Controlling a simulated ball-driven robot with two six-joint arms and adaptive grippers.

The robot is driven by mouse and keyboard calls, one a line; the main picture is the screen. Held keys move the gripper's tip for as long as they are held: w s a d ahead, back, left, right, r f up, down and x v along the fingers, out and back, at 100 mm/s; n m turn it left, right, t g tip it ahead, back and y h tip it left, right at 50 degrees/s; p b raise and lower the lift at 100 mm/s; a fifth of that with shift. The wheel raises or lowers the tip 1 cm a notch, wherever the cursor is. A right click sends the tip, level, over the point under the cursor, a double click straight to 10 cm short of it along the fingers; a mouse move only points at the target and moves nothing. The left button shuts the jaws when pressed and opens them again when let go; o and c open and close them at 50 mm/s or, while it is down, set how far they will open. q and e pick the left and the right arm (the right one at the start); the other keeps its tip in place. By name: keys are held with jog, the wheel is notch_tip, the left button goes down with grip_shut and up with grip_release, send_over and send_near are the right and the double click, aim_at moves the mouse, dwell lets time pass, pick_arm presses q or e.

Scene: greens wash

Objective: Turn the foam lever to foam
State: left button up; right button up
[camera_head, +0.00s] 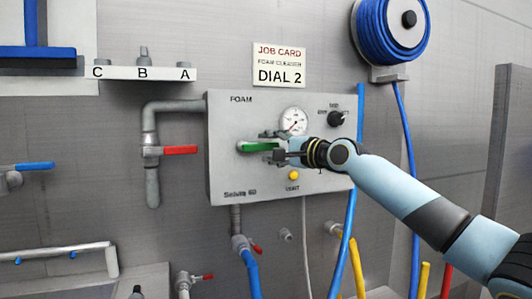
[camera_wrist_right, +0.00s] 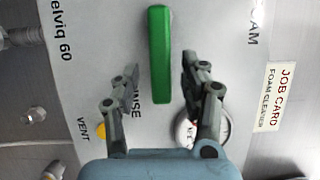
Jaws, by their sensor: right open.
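The foam lever is a green bar (camera_head: 258,147) on the grey foam panel (camera_head: 226,182). It lies about level in the head view and points to the right, toward my gripper. My right gripper (camera_head: 272,146) is at the panel, its fingers at the lever's right end. In the right wrist view the green lever (camera_wrist_right: 159,55) stands upright in the picture, ahead of and between the spread fingers of my right gripper (camera_wrist_right: 158,82). The fingers are open with gaps on both sides of the lever. My left gripper is not seen.
The panel also carries a gauge (camera_head: 294,121), a black knob (camera_head: 336,118) and a yellow vent button (camera_head: 294,175). A red-handled valve (camera_head: 180,150) is on the pipe to the left. A blue hose (camera_head: 346,240) hangs in front of the panel's right side.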

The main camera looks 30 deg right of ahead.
jog(key=shift+w+a, duration=0.15)
jog(key=shift+w, duration=0.75)
jog(key=shift+c, duration=0.4)
grip_shut()
